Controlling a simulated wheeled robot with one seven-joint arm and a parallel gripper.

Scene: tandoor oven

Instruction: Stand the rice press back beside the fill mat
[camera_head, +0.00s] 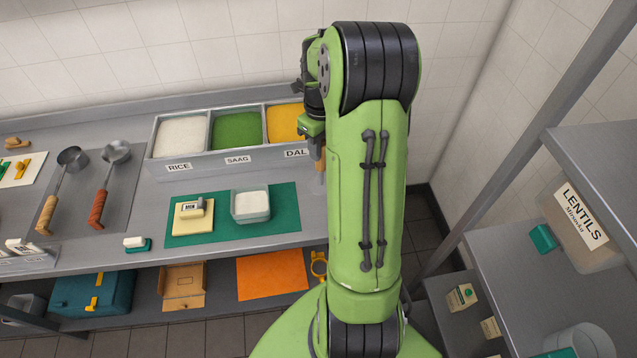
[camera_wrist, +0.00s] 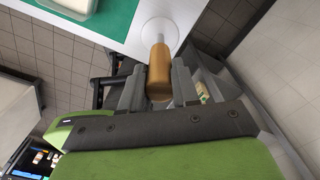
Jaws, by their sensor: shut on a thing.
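The rice press (camera_wrist: 159,68) has a round wooden handle, a thin metal stem and a clear round disc at its far end. My gripper (camera_wrist: 158,88) is shut on the handle. In the head view a sliver of the press (camera_head: 319,165) shows beneath my gripper (camera_head: 313,130), mostly hidden by my arm. The fill mat (camera_head: 283,218) is a green-teal mat on the counter, and the press is off its right side. The mat's corner also shows in the wrist view (camera_wrist: 120,12). I cannot tell whether the disc touches the counter.
Behind is a bin row labelled rice, saag and dal (camera_head: 209,160). Two ladles (camera_head: 100,205) lie left. A shelf rack (camera_head: 590,130) stands right, past a floor gap.

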